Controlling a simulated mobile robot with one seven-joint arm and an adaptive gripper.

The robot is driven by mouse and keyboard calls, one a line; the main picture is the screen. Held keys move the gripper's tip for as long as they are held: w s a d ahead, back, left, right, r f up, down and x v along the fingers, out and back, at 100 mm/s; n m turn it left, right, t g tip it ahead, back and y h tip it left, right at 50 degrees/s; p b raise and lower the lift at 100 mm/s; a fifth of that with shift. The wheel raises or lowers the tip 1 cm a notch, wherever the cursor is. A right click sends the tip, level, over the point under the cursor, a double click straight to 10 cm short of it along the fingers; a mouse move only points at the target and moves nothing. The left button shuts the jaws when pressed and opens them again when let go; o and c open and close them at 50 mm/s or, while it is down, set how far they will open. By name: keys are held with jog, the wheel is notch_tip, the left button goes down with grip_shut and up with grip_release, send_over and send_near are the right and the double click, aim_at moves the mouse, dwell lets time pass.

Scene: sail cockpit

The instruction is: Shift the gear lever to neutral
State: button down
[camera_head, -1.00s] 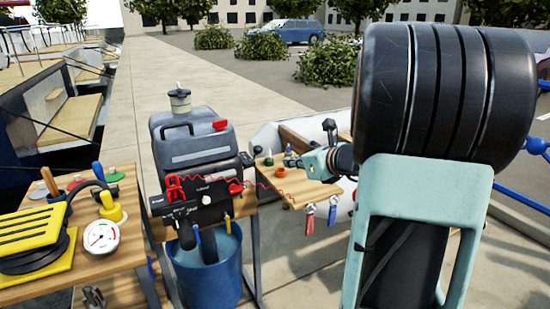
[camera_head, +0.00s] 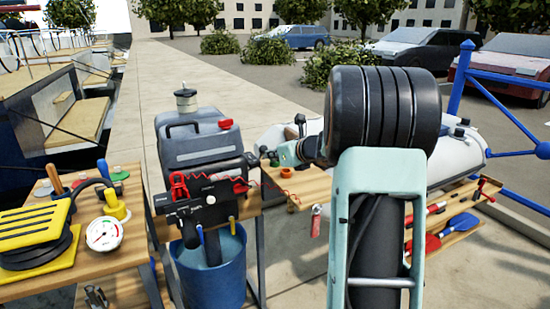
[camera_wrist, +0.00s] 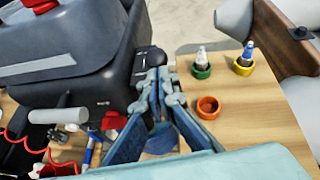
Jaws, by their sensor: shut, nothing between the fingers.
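The outboard motor (camera_head: 195,150) has a grey cowl and is clamped to a wooden stand over a blue bucket. A black part that looks like the gear lever (camera_wrist: 151,60) sits on the motor's side in the wrist view, just beyond my fingertips. Its exact position is hard to read. My gripper (camera_wrist: 158,80) is shut and empty at the motor's dark lower casing. I cannot tell whether it touches the lever. In the head view my gripper (camera_head: 272,156) is at the motor's right side, small and partly merged with the dark parts there.
A wooden shelf (camera_head: 300,185) right of the motor holds small bottles and an orange cup (camera_wrist: 208,107). A red coiled cord (camera_head: 265,184) hangs at the motor's front. A table with a yellow pump (camera_head: 35,225) and gauge (camera_head: 104,234) stands left. An inflatable dinghy (camera_head: 450,145) lies behind my arm.

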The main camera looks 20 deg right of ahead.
jog(key=shift+r+p, duration=0.15)
jog(key=shift+p, duration=0.2)
jog(key=shift+w+r+p, duration=0.15)
jog(key=shift+w+p, duration=0.05)
jog(key=shift+p, duration=1)
